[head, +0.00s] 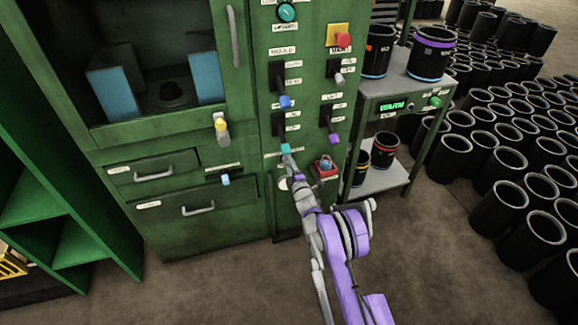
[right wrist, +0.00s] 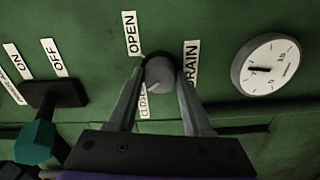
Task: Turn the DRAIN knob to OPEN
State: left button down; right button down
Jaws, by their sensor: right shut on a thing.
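The DRAIN knob (right wrist: 160,74) is a small grey round knob on the green panel. In the right wrist view it sits between the fingertips of my right gripper (right wrist: 162,78), which is shut on it. The OPEN label (right wrist: 131,33) is above and left of the knob, the DRAIN label (right wrist: 191,60) to its right, and the CLOSED label (right wrist: 144,100) below, partly hidden by a finger. A light mark on the knob's lower left faces the CLOSED label. In the head view my right gripper (head: 290,162) is against the panel's lower part; the knob cannot be made out there.
A round white gauge (right wrist: 265,66) is right of the knob. A teal-ended lever (right wrist: 38,138) with ON and OFF labels is at the left. In the head view, a red-based button (head: 325,166) and a shelf cart (head: 400,100) with black sleeves are to the right.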

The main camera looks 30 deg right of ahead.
jog(key=shift+m+b, duration=1.45)
jog(key=shift+m, duration=6.65)
jog(key=shift+c, duration=1.6)
grip_release()
jog(key=p+v, duration=0.1)
jog(key=v, duration=0.9)
jog(key=shift+s+p, duration=0.3)
jog(key=shift+s, duration=0.1)
